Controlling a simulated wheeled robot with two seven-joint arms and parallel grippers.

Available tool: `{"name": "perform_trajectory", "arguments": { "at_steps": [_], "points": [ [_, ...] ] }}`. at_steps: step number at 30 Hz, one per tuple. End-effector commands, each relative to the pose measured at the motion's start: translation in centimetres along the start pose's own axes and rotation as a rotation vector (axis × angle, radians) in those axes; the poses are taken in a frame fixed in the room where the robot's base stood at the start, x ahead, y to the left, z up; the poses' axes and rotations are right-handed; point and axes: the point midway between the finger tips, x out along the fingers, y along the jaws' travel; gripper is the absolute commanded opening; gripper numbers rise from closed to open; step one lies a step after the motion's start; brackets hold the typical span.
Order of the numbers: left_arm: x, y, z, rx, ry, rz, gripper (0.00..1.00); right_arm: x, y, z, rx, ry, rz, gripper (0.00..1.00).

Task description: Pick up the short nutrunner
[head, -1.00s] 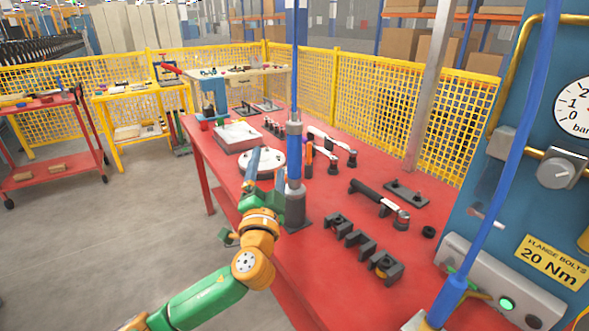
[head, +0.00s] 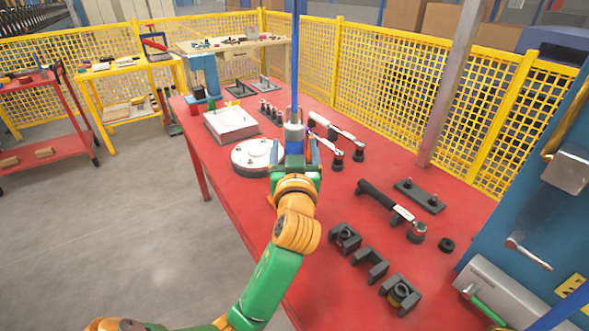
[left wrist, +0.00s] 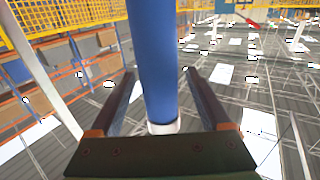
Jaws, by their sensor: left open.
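Angle-headed tools lie on the red table. One with a black handle and a grey head (head: 390,203) is right of centre in the head view. A white-bodied one (head: 337,131) lies farther back, with another (head: 327,149) beside it, partly hidden behind my left gripper. I cannot tell for sure which is the short nutrunner. My left gripper (head: 295,155) is open at the blue post, left of all three tools. In the left wrist view the blue post (left wrist: 155,60) shows between the open fingers (left wrist: 160,95); contact is unclear. My right gripper is out of view.
Black holder blocks (head: 371,266) sit near the front edge. A round white flange (head: 250,157) and a white-topped box (head: 230,122) are at left. A blue panel is at right.

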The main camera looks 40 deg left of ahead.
Motion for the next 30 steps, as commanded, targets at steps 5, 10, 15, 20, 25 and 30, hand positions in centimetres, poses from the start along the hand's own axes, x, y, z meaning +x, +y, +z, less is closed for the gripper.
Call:
{"name": "perform_trajectory", "arguments": {
  "at_steps": [5,10,15,20,25,30],
  "points": [
    [1.55,0.0,0.08,0.001,-0.002,0.001,0.81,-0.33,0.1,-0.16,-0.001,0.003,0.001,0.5],
    [1.51,0.01,0.13,0.0,-0.001,0.001,0.76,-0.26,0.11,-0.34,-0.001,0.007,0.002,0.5],
    [1.49,0.01,0.12,0.001,-0.001,0.001,0.3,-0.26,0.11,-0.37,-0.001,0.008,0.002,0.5],
    [1.49,0.01,0.12,0.001,-0.001,0.001,0.0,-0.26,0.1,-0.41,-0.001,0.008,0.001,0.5],
    [1.48,0.0,0.13,0.001,-0.001,0.001,0.0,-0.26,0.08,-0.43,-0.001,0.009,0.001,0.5],
    [1.48,0.0,0.13,0.002,-0.001,0.001,0.0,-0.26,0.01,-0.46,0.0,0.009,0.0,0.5]
  ]
}}
